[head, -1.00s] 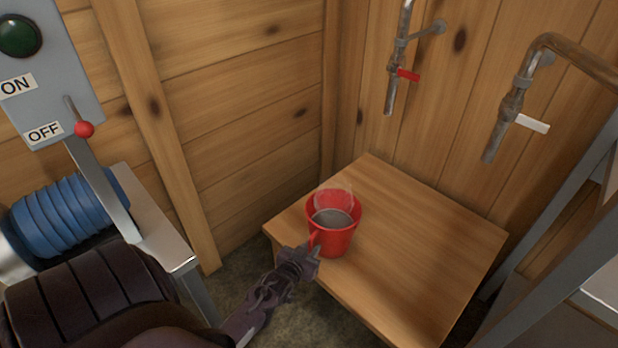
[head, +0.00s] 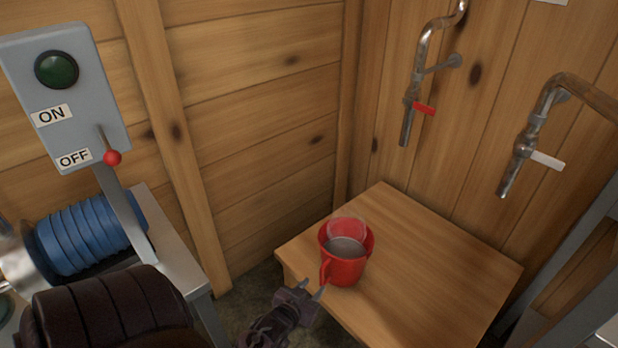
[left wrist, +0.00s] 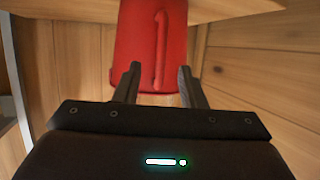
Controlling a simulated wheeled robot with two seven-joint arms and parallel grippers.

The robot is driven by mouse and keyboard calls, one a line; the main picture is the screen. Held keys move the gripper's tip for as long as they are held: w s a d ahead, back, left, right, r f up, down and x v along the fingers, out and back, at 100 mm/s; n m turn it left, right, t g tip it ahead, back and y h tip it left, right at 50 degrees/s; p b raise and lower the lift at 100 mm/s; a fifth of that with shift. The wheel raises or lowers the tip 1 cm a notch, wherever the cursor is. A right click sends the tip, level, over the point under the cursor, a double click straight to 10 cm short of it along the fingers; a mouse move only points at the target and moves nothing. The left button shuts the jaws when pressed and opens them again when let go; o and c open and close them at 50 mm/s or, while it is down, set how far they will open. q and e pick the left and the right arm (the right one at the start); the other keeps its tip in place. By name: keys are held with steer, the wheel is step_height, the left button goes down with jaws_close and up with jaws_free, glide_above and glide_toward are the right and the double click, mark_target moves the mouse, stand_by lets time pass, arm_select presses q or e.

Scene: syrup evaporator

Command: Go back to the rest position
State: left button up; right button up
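A red cup (head: 346,268) stands upright on the wooden table (head: 450,270), near its left corner. A greyish surface shows inside it. Its handle faces my left gripper (head: 313,287), which is just to the lower left of the cup. In the left wrist view the fingers of this gripper (left wrist: 158,75) are spread apart. The red cup (left wrist: 130,45) is ahead of them, and its handle lines up with the gap between the fingers. The gripper is open and holds nothing. My right gripper is not in view.
A grey control box (head: 85,125) with a green button and red-knobbed lever is at left, above a blue ribbed hose (head: 88,238). Pipes with a red-handled valve (head: 424,109) and a white-handled valve (head: 547,160) hang by the wall. Metal framing stands at right.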

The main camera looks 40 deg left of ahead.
arm_select(q)
steer(key=shift+s+d+r, duration=0.1)
steer(key=shift+s+r, duration=0.1)
steer(key=shift+s, duration=0.35)
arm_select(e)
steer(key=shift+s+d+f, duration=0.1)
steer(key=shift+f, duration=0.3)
arm_select(q)
steer(key=shift+d, duration=0.1)
